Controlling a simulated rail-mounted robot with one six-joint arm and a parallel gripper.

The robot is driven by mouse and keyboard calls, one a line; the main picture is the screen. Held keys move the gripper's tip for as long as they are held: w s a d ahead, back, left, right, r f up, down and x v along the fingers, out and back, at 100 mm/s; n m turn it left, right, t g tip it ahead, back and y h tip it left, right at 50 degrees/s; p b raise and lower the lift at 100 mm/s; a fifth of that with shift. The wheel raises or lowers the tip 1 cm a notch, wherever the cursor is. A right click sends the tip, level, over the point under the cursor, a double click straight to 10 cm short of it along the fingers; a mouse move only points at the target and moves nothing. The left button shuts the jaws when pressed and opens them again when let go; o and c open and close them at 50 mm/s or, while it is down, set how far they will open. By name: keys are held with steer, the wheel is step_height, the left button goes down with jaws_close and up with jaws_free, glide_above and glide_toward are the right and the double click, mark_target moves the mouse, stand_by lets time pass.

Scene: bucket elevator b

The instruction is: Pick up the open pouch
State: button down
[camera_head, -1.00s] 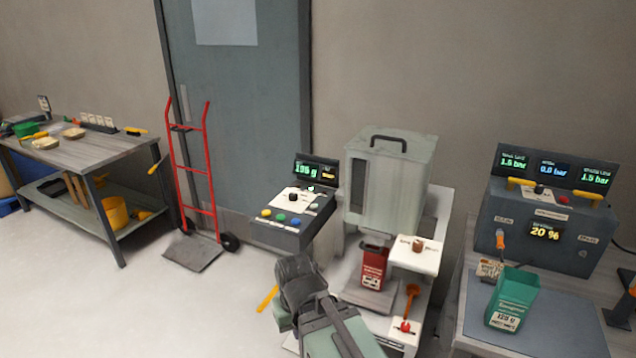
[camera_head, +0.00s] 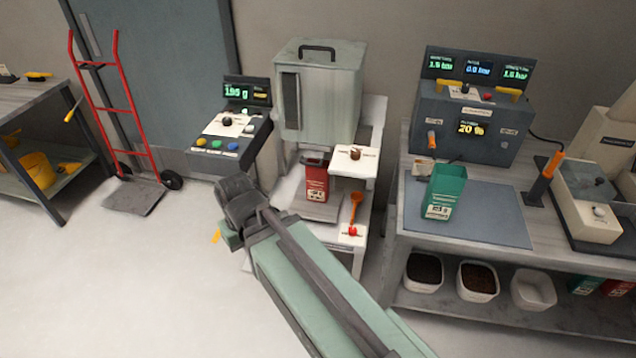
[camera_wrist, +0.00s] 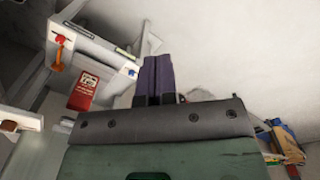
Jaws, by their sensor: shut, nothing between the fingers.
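A red pouch (camera_head: 316,182) stands upright on the platform under the grey hopper; it also shows in the wrist view (camera_wrist: 86,92), left of my fingers. A green pouch (camera_head: 444,192) with an open top stands upright on the blue-grey mat of the right bench. My gripper (camera_wrist: 155,78) shows in the wrist view with its two dark fingers together and nothing between them. In the head view my arm reaches up from the bottom, left of the red pouch and far from the green one; its fingers are mostly hidden there.
The hopper (camera_head: 322,95) stands over the red pouch, with a control box (camera_head: 228,140) to its left. A pressure console (camera_head: 470,120) stands behind the green pouch, and a grey machine (camera_head: 585,200) to its right. White bins (camera_head: 478,280) sit on the shelf below.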

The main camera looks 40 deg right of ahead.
stand_by(0.4)
steer(key=shift+c, duration=1)
jaws_free()
